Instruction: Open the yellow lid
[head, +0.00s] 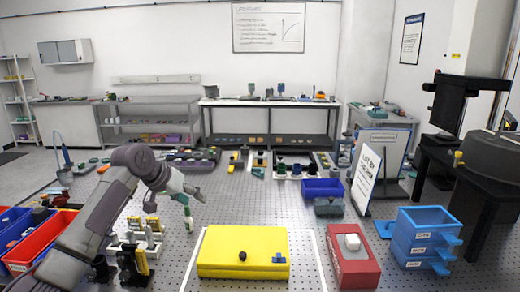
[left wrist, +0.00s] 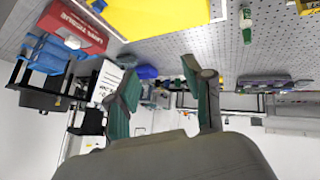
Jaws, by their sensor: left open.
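The yellow lid (head: 225,245) is the top of a low yellow box on the perforated table, low in the middle of the head view. It lies flat and looks closed. A black knob (head: 243,256) stands on it, and a small blue piece (head: 279,258) is at its right front. My left gripper (head: 176,197) is open and empty, above the table to the left of and beyond the box, apart from it. In the left wrist view the open fingers (left wrist: 163,98) show with nothing between them, and the yellow box (left wrist: 165,16) is at the top edge. My right gripper is not in view.
A white sign (head: 366,178) stands behind. Red bins (head: 38,240) are at left. A small green bottle (head: 188,218) stands near my left gripper.

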